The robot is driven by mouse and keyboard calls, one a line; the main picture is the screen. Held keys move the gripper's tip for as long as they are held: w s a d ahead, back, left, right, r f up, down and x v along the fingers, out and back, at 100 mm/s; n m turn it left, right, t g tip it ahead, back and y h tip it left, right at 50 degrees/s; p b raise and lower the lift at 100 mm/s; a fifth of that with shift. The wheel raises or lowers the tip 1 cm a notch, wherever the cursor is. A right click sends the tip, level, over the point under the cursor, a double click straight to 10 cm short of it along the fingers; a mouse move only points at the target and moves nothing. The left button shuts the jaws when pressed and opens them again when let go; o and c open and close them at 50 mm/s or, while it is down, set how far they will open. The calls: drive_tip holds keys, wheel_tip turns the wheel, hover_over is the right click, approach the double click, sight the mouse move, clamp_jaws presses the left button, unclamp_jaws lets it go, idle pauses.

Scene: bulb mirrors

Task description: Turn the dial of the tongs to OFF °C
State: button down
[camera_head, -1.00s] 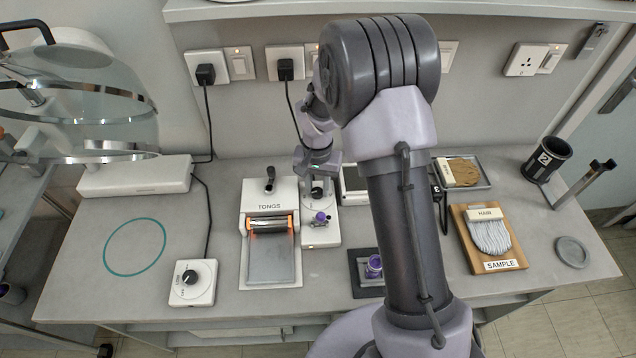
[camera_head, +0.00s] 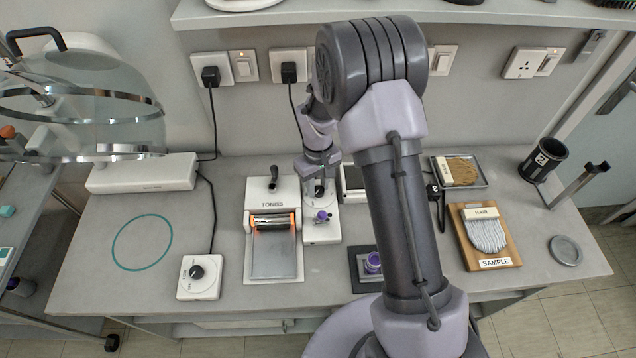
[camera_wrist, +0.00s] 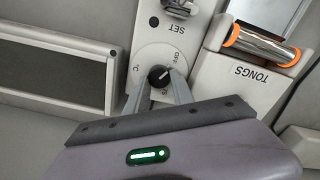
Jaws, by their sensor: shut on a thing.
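The tongs (camera_head: 272,222) are a white unit with an orange-ended roller and a grey plate, also in the wrist view (camera_wrist: 240,85). The dial (camera_wrist: 159,76) is a small black knob on the white control box (camera_head: 322,229) to the right of them. My gripper (camera_wrist: 158,84) is shut on the dial, one finger on each side. In the head view my gripper (camera_head: 320,187) is over the far part of the control box and partly hides the dial. The dial's pale mark slants to the upper right in the wrist view, roughly toward the OFF print; exact alignment is unclear.
A purple knob (camera_head: 321,216) stands on the same box, nearer the front. A second dial box (camera_head: 199,277) sits left of the tongs. A purple jar (camera_head: 373,263) and a hair sample board (camera_head: 487,236) stand to the right. Cables run to the wall sockets.

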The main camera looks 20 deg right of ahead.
sight(318, 188)
drive_tip(key=shift+n, duration=0.3)
idle(0.4)
drive_tip(key=c, duration=1.1)
unclamp_jaws()
wheel_tip(318, 188, up, 12)
drive_tip(key=p, duration=0.4)
